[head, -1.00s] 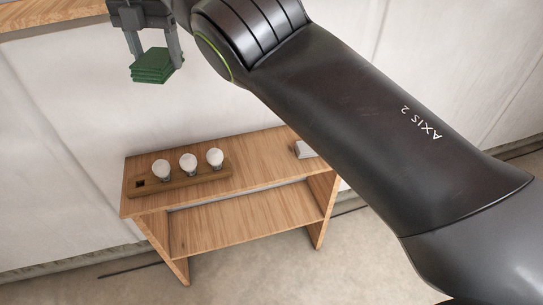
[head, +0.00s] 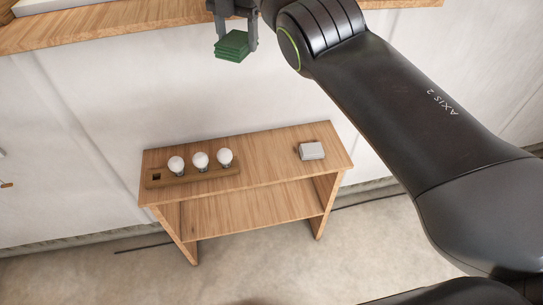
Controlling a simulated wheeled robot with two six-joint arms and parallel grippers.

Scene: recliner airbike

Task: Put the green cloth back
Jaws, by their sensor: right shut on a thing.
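The green cloth (head: 231,46) is a folded, layered square. My right gripper (head: 236,36) is shut on it and holds it in the air, near the top of the head view. The cloth shows in front of the pale wall, just below the edge of a wooden shelf (head: 150,22) in the picture. Part of the gripper is cut off by the top edge. My left gripper is not in view.
A low wooden table (head: 270,170) with a lower shelf stands against the wall. It bears a wooden holder (head: 218,182) with three white bulbs (head: 200,160) and a small grey-white box (head: 311,151). The table top between holder and box is clear.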

